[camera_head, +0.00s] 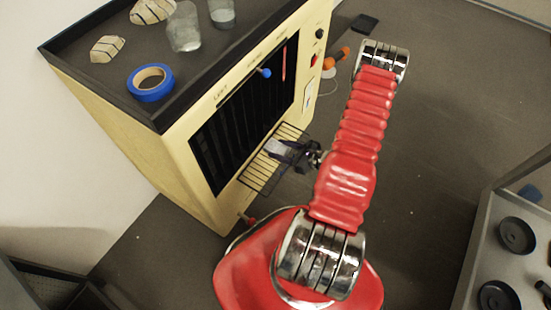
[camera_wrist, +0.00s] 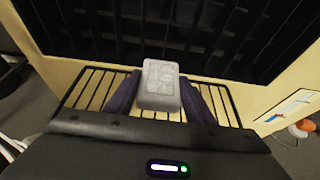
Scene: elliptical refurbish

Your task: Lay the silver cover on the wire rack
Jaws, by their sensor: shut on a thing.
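The silver cover (camera_wrist: 159,85) is a small light-grey rounded block with a faint raised pattern on its face. In the wrist view it sits between the two dark purple fingers of my gripper (camera_wrist: 158,97), which is shut on it. The wire rack (camera_wrist: 95,92) juts out from the front of the cream cabinet, and its bars show on both sides of the fingers. In the head view the cover (camera_head: 278,147) and my gripper (camera_head: 283,151) are over the rack (camera_head: 259,172). I cannot tell whether the cover touches the bars.
The cream cabinet (camera_head: 178,167) has a dark slatted opening (camera_head: 240,125) behind the rack. Blue tape (camera_head: 150,83) and glasses (camera_head: 184,27) stand on its dark top. A blue-tipped lever (camera_head: 265,72) sticks out above the rack. A grey tray of black discs (camera_head: 517,235) is at right.

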